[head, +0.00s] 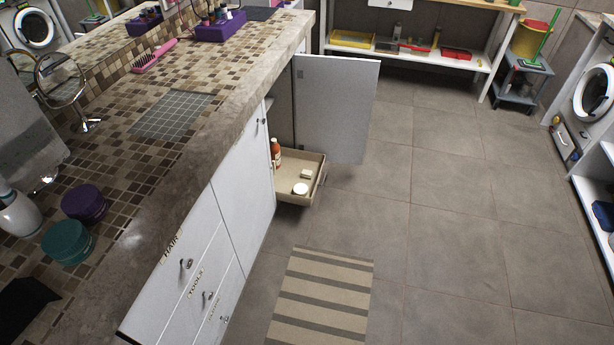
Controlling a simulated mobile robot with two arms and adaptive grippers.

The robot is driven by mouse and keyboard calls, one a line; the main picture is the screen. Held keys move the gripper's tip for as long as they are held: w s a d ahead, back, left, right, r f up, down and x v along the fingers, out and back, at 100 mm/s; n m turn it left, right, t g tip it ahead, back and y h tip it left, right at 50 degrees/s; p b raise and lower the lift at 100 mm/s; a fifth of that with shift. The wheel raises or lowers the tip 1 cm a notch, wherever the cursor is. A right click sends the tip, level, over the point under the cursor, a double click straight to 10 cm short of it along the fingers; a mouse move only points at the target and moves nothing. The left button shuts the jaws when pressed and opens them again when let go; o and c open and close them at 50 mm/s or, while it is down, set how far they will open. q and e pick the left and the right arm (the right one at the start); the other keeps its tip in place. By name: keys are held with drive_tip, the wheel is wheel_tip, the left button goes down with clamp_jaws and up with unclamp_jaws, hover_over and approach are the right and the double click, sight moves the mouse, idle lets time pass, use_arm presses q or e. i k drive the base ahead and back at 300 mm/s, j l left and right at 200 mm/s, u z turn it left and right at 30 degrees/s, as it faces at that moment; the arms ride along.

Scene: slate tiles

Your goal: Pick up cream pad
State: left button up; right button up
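A pull-out tan tray (318,184) extends from the counter cabinet beside its open door (333,108). In it lie a small cream block-like item (306,174) and a round white item (300,189). An orange-brown bottle with a white label (275,154) stands at the tray's left side. The cream item looks most like the cream pad, but it is too small to be sure. Neither of my grippers is in view.
The tiled counter (150,90) holds a round mirror (62,80), a purple jar (84,203), a teal jar (67,242) and a purple caddy (220,25). A striped mat (322,297) lies on the floor. Open floor is right of the tray.

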sight(307, 174)
drive_tip(key=i+l+u, duration=0.15)
drive_tip(key=u, duration=0.3)
drive_tip(key=i+l+u, duration=0.3)
drive_tip(key=u, duration=0.15)
